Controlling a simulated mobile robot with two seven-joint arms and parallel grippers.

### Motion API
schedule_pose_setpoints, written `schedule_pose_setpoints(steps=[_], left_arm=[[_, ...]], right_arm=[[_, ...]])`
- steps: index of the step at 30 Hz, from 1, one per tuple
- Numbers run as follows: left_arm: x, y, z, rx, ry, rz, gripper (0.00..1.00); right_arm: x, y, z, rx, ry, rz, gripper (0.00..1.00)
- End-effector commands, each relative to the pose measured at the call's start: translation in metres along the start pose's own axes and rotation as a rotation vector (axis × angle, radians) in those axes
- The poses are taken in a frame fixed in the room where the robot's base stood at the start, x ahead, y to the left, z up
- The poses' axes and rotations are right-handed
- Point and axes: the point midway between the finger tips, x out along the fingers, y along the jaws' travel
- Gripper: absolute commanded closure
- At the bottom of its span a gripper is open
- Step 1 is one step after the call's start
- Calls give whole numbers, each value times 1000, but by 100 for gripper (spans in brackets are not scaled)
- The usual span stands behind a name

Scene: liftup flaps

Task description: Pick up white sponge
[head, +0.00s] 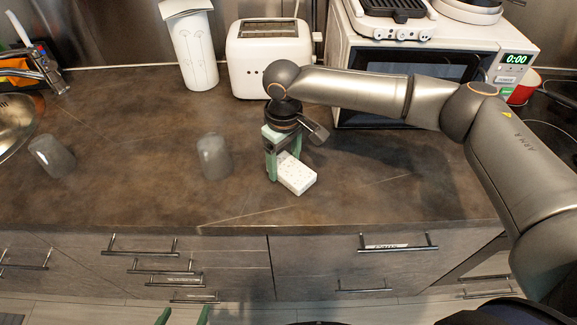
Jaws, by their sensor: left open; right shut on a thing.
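The white sponge (298,176) is a speckled block at the middle of the brown counter. My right gripper (274,167) reaches down to it from above, shut on its left end with its green fingers. Part of that end is hidden by the fingers. I cannot tell whether the sponge touches the counter. My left gripper (183,315) shows only as two green fingertips at the bottom edge, apart and empty, in front of the drawers.
A clear glass (214,157) stands left of the sponge, and another glass (52,157) is further left by the sink (18,120). A white toaster (268,62), a paper towel roll (192,50) and a microwave (510,62) line the back. The counter's front middle is clear.

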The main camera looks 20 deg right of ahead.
Motion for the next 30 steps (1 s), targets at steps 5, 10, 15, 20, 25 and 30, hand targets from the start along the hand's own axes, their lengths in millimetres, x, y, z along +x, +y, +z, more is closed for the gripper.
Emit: schedule_pose_setpoints(steps=[5,10,15,20,25,30], left_arm=[[0,0,-1,0,0,0,0],[-1,0,-2,0,0,0,0],[-3,0,-3,0,0,0,0],[-3,0,-4,0,0,0,0],[-3,0,-3,0,0,0,0],[-3,0,-4,0,0,0,0]], right_arm=[[-7,0,0,0,1,0,87],[-30,0,-1,0,4,0,87],[-63,-24,12,-6,4,-1,87],[-96,-55,29,-9,3,-1,87],[-113,-90,49,-7,3,0,87],[-125,-112,61,-3,1,1,87]])
